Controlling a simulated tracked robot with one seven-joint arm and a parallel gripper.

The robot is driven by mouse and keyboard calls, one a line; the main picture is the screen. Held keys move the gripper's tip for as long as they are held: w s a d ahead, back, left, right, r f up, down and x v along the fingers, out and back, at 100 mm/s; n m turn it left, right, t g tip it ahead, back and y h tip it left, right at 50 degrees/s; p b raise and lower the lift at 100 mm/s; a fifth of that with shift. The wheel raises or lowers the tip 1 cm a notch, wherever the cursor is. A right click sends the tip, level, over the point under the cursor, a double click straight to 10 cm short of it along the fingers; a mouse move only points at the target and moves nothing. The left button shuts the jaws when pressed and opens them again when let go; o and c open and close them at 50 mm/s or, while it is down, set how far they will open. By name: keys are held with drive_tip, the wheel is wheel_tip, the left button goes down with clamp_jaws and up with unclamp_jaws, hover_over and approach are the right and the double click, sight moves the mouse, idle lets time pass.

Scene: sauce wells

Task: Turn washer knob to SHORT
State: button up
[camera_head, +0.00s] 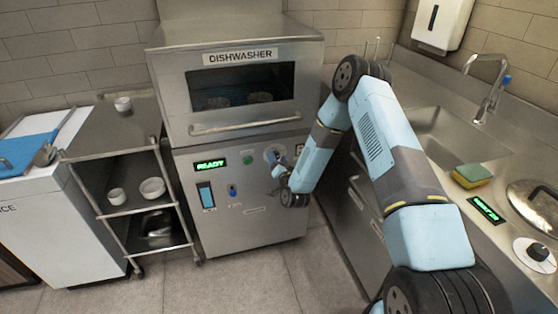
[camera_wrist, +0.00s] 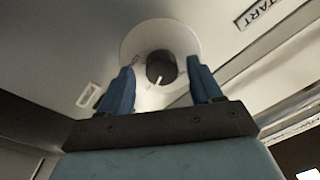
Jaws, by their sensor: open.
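The dishwasher (camera_head: 250,215) has a green READY display (camera_head: 210,165) on its front panel. Its dark round knob (camera_wrist: 160,64) sits on a white dial disc (camera_wrist: 175,32) in the wrist view, with a short white pointer toward the bottom of the picture. Small lettering on the disc is too small to read. My gripper (camera_wrist: 161,70) is open, its blue fingers on either side of the knob with gaps showing.
A green button (camera_head: 247,160) and a blue switch (camera_head: 232,190) are left of the dial. A door handle (camera_head: 245,125) runs above it. A metal cart (camera_head: 135,182) with bowls stands left; the sink counter (camera_head: 440,110) is right.

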drive_tip(key=v, duration=1.3)
drive_tip(key=shift+s+d+f, duration=0.15)
drive_tip(key=shift+s, duration=0.1)
